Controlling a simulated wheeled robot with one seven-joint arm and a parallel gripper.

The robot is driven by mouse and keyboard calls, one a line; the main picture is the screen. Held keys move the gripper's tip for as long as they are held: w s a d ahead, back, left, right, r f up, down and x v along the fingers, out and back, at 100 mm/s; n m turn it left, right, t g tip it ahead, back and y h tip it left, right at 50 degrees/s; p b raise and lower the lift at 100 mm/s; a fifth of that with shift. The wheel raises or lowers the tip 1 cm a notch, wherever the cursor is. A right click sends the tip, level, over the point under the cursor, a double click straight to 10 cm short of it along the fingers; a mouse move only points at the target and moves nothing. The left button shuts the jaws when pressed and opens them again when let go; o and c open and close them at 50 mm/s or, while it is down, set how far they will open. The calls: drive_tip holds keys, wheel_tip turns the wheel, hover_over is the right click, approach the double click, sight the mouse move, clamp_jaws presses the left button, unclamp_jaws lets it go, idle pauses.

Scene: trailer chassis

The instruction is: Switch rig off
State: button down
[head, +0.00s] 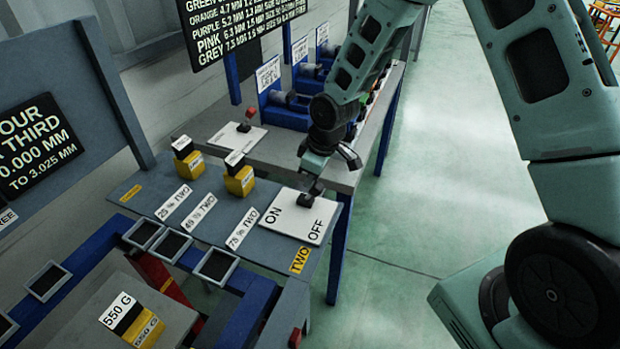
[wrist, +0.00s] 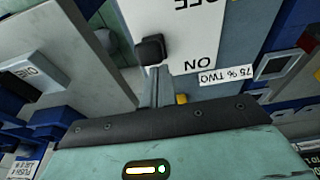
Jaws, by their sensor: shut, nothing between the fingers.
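A white switch plate (head: 296,222) marked ON and OFF lies at the right end of the grey panel, beside a yellow TWO label (head: 300,260). My gripper (head: 312,192) is shut and empty, pointing down at the plate's far edge. In the wrist view the white plate (wrist: 190,22) carries the words ON and OFF. A dark block (wrist: 150,50) shows at the tip of my gripper (wrist: 155,85), by the plate's edge. I cannot tell whether the fingers touch it, nor which way the switch is set.
Yellow blocks with black tops (head: 238,180) stand left of the plate, behind percentage labels (head: 198,214). Another white plate with a red-tipped lever (head: 244,127) lies farther back. Blue fixtures (head: 285,108) line the rear bench. Open green floor (head: 440,190) lies to the right.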

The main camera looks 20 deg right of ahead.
drive_tip(key=shift+s+d+f, duration=0.4)
drive_tip(key=shift+s+d, duration=0.2)
drive_tip(key=shift+s+d+f, duration=0.1)
drive_tip(key=w+a+r+p, duration=0.1)
drive_tip(key=w+a+r, duration=0.2)
drive_tip(key=s+d+r+b, duration=0.1)
drive_tip(key=s+d+r, duration=0.3)
drive_tip(key=r, duration=0.2)
drive_tip(key=shift+s+d+r, duration=0.2)
drive_tip(key=shift+s+d, duration=0.15)
drive_tip(key=shift+s, duration=0.05)
idle(0.4)
drive_tip(key=s+a+r, duration=0.3)
drive_tip(key=s+a, duration=0.1)
drive_tip(key=s, duration=0.4)
drive_tip(key=s+a+r+g+h, duration=0.1)
drive_tip(key=s+a+r, duration=0.2)
drive_tip(key=s, duration=0.5)
drive_tip(key=s+a+r+m+g, duration=0.1)
drive_tip(key=s+a+r, duration=0.2)
drive_tip(key=s, duration=0.6)
drive_tip(key=shift+a+r, duration=0.2)
drive_tip(key=shift+a, duration=1)
drive_tip(key=shift+s, duration=0.1)
